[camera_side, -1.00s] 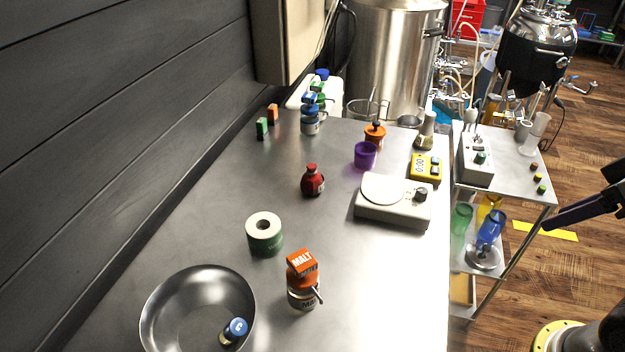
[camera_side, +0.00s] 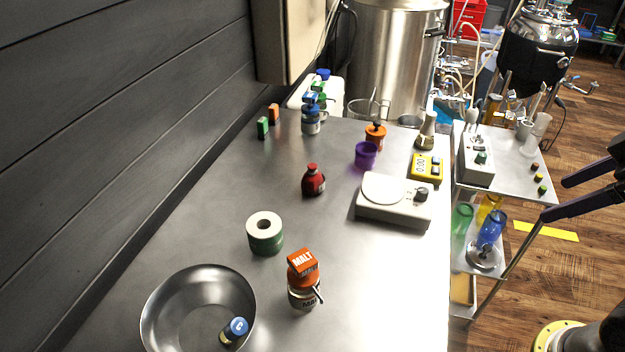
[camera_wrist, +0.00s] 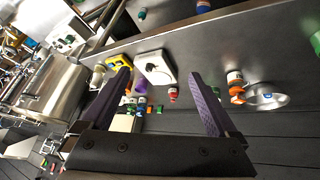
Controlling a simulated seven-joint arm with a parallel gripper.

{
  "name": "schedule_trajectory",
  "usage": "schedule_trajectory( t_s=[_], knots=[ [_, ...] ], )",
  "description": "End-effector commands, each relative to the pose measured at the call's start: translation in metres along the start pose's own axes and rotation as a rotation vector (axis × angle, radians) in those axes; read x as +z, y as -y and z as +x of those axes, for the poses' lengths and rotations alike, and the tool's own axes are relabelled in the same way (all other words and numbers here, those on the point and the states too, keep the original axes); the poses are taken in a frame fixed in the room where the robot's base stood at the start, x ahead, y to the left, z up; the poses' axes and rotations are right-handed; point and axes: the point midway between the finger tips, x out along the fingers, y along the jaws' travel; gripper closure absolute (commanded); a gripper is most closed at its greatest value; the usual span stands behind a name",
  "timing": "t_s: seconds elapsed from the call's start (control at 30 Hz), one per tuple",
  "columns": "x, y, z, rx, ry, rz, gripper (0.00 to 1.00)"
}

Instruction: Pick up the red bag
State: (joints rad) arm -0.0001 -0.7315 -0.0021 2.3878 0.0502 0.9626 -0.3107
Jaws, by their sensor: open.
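The red bag (camera_side: 313,182) is a small, dark red, rounded item with a narrower red top. It stands upright on the grey metal table in the middle of the side view. In the wrist view the red bag (camera_wrist: 173,94) is small and shows between my two fingers, well beyond them. My gripper (camera_side: 556,198) is at the right edge of the side view, off the table and far from the bag. My gripper (camera_wrist: 160,72) also fills the near part of the wrist view. Its purple-black fingers are wide apart with nothing held between them.
A white scale (camera_side: 392,202) stands right of the bag, with a purple cup (camera_side: 365,155) behind. A green-sided roll (camera_side: 264,236), an orange-topped malt jar (camera_side: 303,285) and a metal pan (camera_side: 160,300) are nearer. A cart (camera_side: 525,170) stands between my gripper and the table. Bare tabletop surrounds the bag.

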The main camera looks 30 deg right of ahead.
Motion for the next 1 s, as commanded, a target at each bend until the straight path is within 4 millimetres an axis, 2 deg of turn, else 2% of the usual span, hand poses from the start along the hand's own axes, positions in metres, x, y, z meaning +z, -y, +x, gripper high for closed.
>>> schedule_trajectory(
  t_s=[0.03,0.23,0.37,0.47,0.6,0.77,0.9,1.0],
  knots=[
    [-0.019,-0.002,-0.007,-0.012,-0.010,-0.056,0.06],
    [-0.090,-0.005,-0.022,-0.074,-0.032,-0.275,0.06],
    [-0.143,-0.007,-0.019,-0.127,-0.039,-0.416,0.06],
    [-0.185,-0.008,-0.009,-0.171,-0.045,-0.521,0.06],
    [-0.238,-0.008,0.018,-0.234,-0.053,-0.647,0.06],
    [-0.288,-0.004,0.062,-0.307,-0.059,-0.762,0.06],
    [-0.320,0.002,0.114,-0.373,-0.054,-0.833,0.06],
    [-0.335,0.008,0.156,-0.421,-0.043,-0.857,0.06]
  ],
)
